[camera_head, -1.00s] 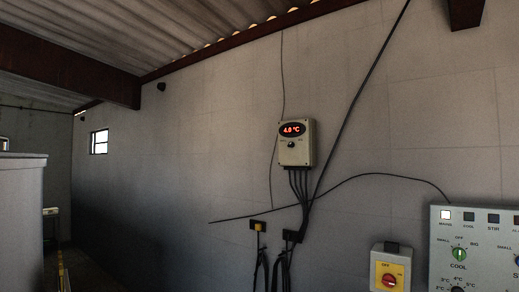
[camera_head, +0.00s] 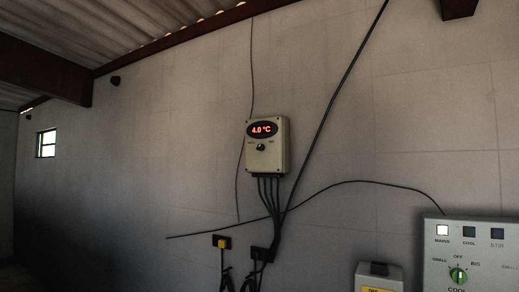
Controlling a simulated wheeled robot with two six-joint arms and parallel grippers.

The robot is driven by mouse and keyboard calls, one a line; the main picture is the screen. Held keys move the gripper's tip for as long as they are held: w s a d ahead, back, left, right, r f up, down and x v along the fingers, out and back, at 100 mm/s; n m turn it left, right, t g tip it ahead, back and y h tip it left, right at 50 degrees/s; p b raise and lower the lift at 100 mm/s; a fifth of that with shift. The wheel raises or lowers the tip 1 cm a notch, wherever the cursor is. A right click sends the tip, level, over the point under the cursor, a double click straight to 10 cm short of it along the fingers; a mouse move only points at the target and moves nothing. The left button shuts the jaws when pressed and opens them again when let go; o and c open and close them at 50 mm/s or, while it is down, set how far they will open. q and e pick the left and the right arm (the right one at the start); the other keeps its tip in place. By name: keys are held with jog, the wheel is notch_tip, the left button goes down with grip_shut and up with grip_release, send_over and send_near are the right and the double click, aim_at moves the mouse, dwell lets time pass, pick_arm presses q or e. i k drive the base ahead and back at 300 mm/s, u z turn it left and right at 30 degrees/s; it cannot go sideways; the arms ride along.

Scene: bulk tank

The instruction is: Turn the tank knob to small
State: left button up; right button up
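A control panel (camera_head: 432,262) is cut off at the lower right. A beige wall box (camera_head: 284,155) hangs near the middle with a red display (camera_head: 262,129) reading 4.0 °C. Under the display is a small dark knob (camera_head: 261,147); the labels beside it are too small to read. Neither gripper is in view.
A grey switch box (camera_head: 379,278) with a yellow plate stands left of the panel, cut off below. Cables (camera_head: 270,205) hang from the wall box to wall sockets (camera_head: 222,242). A small window (camera_head: 46,143) is at the far left.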

aim_at(261, 147)
jog(key=k, duration=0.65)
jog(key=u, duration=0.5)
jog(key=i, duration=0.6)
jog(key=u, duration=0.5)
jog(key=i, duration=0.8)
jog(key=z, duration=0.75)
jog(key=i, duration=0.7)
jog(key=z, duration=0.65)
